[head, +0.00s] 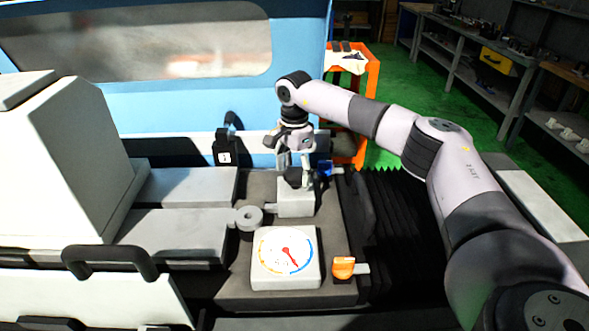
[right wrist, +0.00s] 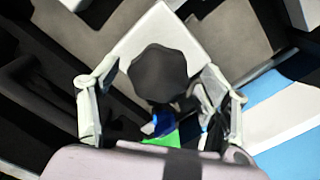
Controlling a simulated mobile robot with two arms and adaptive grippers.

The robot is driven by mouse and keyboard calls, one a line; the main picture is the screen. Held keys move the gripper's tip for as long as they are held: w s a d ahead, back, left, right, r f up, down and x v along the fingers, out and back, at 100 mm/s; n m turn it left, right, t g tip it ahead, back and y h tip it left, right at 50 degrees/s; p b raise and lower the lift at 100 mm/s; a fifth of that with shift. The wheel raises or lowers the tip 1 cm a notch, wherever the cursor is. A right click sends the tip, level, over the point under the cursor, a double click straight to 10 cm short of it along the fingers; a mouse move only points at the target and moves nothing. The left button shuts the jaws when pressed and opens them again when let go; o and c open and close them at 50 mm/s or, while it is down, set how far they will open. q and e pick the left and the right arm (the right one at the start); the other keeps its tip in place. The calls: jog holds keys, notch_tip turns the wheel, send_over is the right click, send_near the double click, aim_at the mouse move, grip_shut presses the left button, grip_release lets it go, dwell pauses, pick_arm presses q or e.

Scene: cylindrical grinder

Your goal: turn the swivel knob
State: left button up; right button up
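The swivel knob is a black, lobed knob (head: 294,178) on top of a white block (head: 296,205) near the middle of the head view. My right gripper (head: 294,171) reaches down over it from above. In the right wrist view the knob (right wrist: 158,73) sits between the two fingers of the right gripper (right wrist: 160,68). The fingers are spread, with a visible gap on each side of the knob. The knob partly hides behind the fingers in the head view. My left gripper is not in view.
A white dial gauge (head: 285,257) with a red needle lies in front of the block. An orange handle (head: 344,267) and a blue handle (head: 325,168) are close by. A grey ring-ended part (head: 249,217) is left of the block. A blue machine panel (head: 170,104) stands behind.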

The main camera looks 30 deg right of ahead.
jog(key=c, duration=1.1)
jog(key=shift+m, duration=0.4)
jog(key=m, duration=0.3)
jog(key=shift+w+m+p, duration=0.1)
jog(key=shift+m+p, duration=0.25)
jog(key=shift+m, duration=0.05)
jog(key=m, duration=0.4)
jog(key=shift+p, duration=0.3)
jog(key=m, duration=0.5)
jog(key=shift+w+d+p, duration=0.1)
jog(key=shift+p, duration=0.25)
jog(key=shift+d+m, duration=0.1)
jog(key=shift+m, duration=1.9)
